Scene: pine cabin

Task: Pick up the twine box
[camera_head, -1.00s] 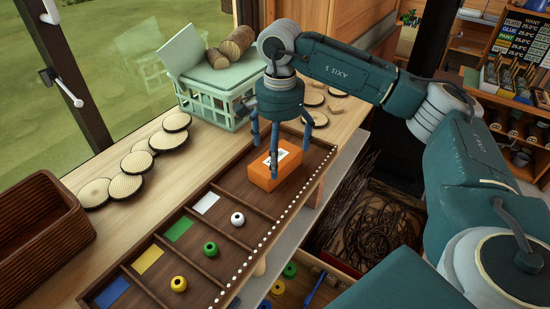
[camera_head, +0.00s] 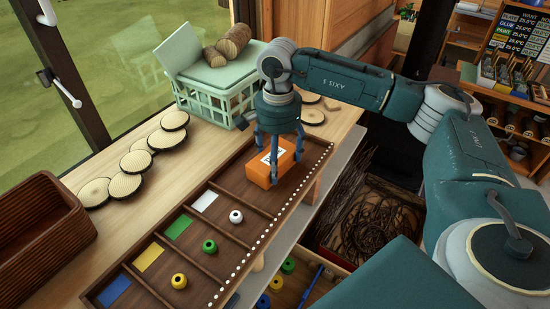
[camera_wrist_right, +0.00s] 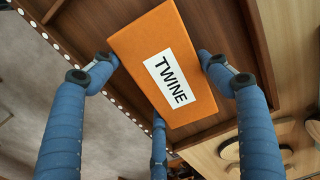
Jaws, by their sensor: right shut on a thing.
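The orange twine box (camera_head: 262,174) is at the far end of the dark wooden tray (camera_head: 245,196), in the head view. In the right wrist view the box (camera_wrist_right: 135,52) fills the upper middle, and its white label reads TWINE. My right gripper (camera_head: 277,160) comes down over the box from above, with its blue fingers shut around its sides. The right wrist view shows the fingers (camera_wrist_right: 150,85) on both sides of the box. I cannot tell clearly whether the box is clear of the tray floor. My left gripper is not in view.
Tray compartments hold white (camera_head: 236,216), green (camera_head: 210,246) and yellow (camera_head: 179,281) spools beside coloured cards. A pale green crate (camera_head: 215,98) with logs stands behind. Wood slices (camera_head: 137,161) and a brown basket (camera_head: 40,235) lie left. An open drawer of twigs (camera_head: 370,220) is at right.

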